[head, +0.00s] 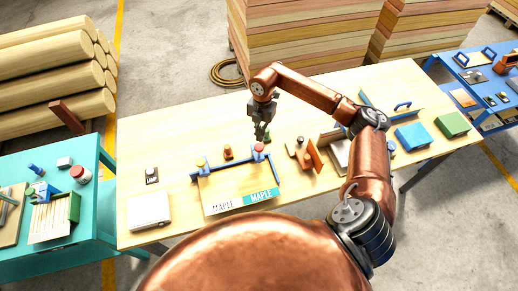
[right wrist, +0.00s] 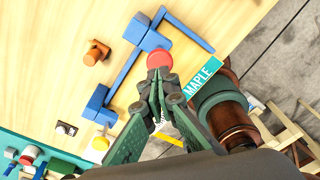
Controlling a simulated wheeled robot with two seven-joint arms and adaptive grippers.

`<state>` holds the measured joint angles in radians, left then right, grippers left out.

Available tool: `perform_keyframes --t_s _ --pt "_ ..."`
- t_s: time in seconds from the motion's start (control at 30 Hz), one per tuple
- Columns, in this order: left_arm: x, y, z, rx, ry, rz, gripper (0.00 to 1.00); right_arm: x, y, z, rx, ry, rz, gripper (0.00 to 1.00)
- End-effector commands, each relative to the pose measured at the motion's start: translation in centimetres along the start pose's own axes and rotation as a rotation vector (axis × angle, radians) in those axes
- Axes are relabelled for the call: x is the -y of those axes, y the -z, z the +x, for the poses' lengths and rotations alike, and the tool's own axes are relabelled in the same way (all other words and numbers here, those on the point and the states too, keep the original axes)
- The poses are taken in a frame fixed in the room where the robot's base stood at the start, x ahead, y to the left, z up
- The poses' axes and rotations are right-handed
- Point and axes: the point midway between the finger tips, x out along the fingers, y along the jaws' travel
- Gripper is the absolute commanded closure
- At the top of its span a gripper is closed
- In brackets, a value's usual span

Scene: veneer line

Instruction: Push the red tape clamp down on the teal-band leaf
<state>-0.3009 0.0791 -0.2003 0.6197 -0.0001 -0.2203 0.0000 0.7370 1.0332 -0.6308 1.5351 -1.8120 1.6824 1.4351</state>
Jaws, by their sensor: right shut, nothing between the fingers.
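The red tape clamp (head: 259,147) is a round red knob on the right block of a blue frame (head: 232,162); its red top (right wrist: 160,60) also shows in the right wrist view. A maple leaf with a teal band (head: 262,196) lies at the right of the frame, beside a white-band leaf (head: 222,208). My right gripper (head: 262,138) is shut and empty, pointing down just above the red clamp. In the right wrist view its fingertips (right wrist: 160,76) overlap the knob's near edge; I cannot tell whether they touch. My left gripper is not in view.
A yellow knob (head: 200,162) tops the frame's left block. An orange-brown piece (head: 227,152) stands behind the frame. Upright brown boards (head: 313,155) stand to its right. A pale box (head: 150,210) lies to its left. The back left of the wooden table is clear.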

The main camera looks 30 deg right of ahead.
Motion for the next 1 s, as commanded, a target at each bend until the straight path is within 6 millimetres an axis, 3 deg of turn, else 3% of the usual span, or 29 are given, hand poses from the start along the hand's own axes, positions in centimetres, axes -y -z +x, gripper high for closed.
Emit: perform_keyframes --t_s 0.3,0.8,1.0 --pt "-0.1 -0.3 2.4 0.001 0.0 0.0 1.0 0.0 0.0 4.2 -0.001 0.0 -0.001 1.0" --pt "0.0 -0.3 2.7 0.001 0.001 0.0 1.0 0.0 0.0 4.8 0.0 -0.001 -0.001 1.0" --pt "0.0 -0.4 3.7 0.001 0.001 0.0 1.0 0.0 -0.1 6.4 -0.001 0.0 -0.001 1.0"
